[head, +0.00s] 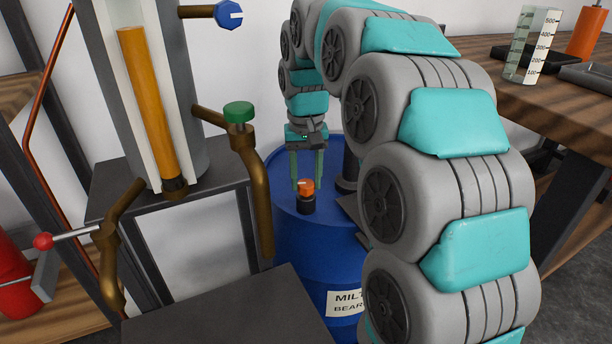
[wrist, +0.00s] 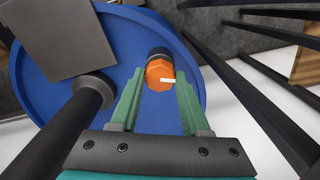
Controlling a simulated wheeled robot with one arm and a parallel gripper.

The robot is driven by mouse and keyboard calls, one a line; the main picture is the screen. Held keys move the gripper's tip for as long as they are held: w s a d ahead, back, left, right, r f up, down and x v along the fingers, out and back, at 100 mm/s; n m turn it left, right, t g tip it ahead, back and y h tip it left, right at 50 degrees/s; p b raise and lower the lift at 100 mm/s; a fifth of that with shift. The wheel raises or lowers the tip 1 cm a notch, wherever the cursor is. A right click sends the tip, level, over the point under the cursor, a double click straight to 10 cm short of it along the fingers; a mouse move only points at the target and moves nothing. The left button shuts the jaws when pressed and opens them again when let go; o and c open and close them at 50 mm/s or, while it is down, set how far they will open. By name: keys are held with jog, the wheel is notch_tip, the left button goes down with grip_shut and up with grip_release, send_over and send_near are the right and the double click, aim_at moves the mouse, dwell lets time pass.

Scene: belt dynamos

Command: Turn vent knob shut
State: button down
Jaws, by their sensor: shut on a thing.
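The orange vent knob (head: 307,184) sits on a short black neck on top of the blue drum (head: 290,240). In the wrist view the knob (wrist: 160,74) shows a white mark pointing to the right. My gripper (head: 306,182) reaches down from above with its green fingers on either side of the knob. In the wrist view my gripper (wrist: 158,84) is shut on the knob. The fingertips partly hide the knob's sides.
A dark post (wrist: 88,92) rises from the drum top near my gripper. At left are a blue knob (head: 229,14), a green knob (head: 239,112) and a red-ended lever (head: 43,241) on brown pipes. A wooden bench (head: 560,110) with a measuring beaker (head: 532,44) stands at right.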

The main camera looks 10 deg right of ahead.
aim_at(306, 183)
jog(key=shift+n+p, duration=0.3)
jog(key=shift+n, duration=1.7)
jog(key=shift+c, duration=1.9)
grip_release()
jog(key=shift+r, duration=3.95)
